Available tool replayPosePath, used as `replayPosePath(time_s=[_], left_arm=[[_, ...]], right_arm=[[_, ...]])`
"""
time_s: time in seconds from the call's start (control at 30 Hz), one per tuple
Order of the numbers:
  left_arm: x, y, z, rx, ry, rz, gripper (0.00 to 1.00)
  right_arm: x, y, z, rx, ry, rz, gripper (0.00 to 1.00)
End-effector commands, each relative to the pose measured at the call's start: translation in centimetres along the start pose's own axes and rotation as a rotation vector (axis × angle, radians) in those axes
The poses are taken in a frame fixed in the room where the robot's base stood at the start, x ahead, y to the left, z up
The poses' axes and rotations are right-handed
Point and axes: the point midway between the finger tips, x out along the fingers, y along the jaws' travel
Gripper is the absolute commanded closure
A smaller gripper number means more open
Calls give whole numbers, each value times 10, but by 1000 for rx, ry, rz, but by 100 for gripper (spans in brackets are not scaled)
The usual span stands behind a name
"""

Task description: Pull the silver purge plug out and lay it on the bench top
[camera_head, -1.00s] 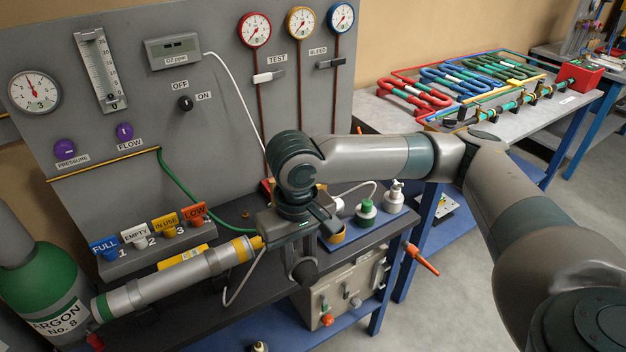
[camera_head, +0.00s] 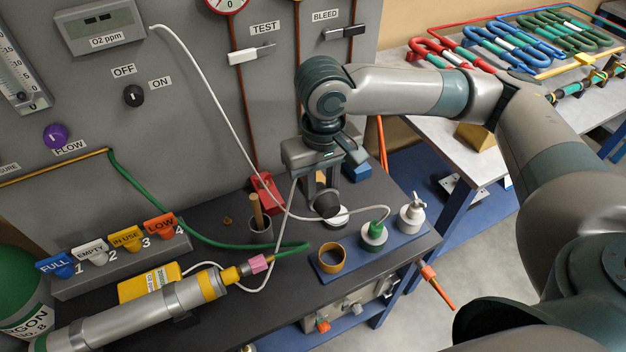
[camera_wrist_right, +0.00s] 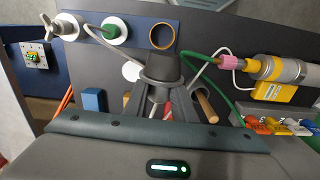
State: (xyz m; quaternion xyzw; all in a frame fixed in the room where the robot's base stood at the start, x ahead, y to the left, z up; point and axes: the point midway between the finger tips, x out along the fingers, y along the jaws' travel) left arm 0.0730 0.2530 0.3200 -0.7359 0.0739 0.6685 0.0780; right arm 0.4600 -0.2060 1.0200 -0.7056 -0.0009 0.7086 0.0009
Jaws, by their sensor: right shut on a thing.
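My right gripper (camera_head: 318,190) is shut on a dark grey, tapered plug (camera_head: 327,204), which I take to be the silver purge plug. In the right wrist view the plug (camera_wrist_right: 163,67) sticks out wide end first from the fingers. It appears over the dark bench top (camera_head: 225,310), behind the blue pad; any gap under it cannot be judged. The silver tube (camera_head: 130,313) lies at the left with a yellow end and a pink piece (camera_head: 259,263), apart from the gripper. My left gripper is not in view.
A wooden-handled tool in a cup (camera_head: 260,230) and a red block (camera_head: 266,190) stand behind. A white hose (camera_head: 215,100) crosses the space beside the gripper.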

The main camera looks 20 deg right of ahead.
Motion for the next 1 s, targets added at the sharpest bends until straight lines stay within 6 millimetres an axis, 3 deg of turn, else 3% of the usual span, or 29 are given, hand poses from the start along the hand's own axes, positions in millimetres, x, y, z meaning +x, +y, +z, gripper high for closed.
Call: replayPosePath(time_s=[0.33,0.4,0.57,0.77,1.0], left_arm=[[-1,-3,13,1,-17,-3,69],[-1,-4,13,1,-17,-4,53],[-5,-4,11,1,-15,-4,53],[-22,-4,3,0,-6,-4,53],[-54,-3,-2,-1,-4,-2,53]], right_arm=[[0,0,0,0,0,0,100],[0,0,0,-1,0,0,100],[-1,-1,-2,-29,-1,-3,100],[-1,-5,-10,-161,-3,-14,100],[7,-13,-26,-467,2,-31,100]])
